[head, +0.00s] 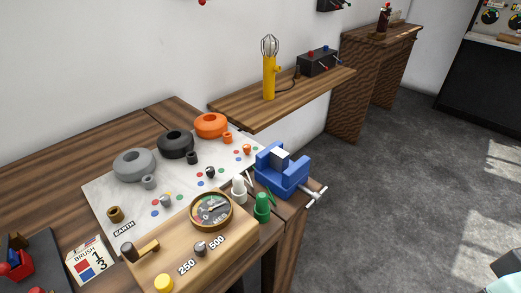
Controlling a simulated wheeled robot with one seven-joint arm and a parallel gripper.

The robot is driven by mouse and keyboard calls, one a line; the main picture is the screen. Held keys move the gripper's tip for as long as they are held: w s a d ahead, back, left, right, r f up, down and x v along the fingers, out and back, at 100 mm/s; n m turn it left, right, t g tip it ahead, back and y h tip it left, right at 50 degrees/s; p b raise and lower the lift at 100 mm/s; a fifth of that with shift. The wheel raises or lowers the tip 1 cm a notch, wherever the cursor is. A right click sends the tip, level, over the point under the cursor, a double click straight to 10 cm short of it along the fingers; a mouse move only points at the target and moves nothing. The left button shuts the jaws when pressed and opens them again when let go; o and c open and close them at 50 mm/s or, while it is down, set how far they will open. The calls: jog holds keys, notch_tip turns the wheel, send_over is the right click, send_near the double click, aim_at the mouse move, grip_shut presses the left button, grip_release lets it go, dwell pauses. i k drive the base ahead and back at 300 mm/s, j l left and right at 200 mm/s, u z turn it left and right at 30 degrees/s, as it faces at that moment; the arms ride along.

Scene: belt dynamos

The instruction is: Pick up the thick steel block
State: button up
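A pale grey steel block (280,155) sits between the jaws of a blue vise (284,181). The vise is at the right end of the wooden bench, with its silver handle sticking out to the right. Only the block's upper part shows; the jaws hide the lower part. I cannot tell how tightly the jaws hold it. My gripper is not clearly in view, and nothing touches the block from above.
White and green posts (262,207) and a round meter (211,211) stand close left of the vise. Grey, black and orange rings (211,125) lie on a white panel behind. A shelf with a yellow lamp (269,77) is behind. Floor (390,190) at right is clear.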

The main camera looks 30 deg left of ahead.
aim_at(279, 158)
jog(key=u, duration=1.2)
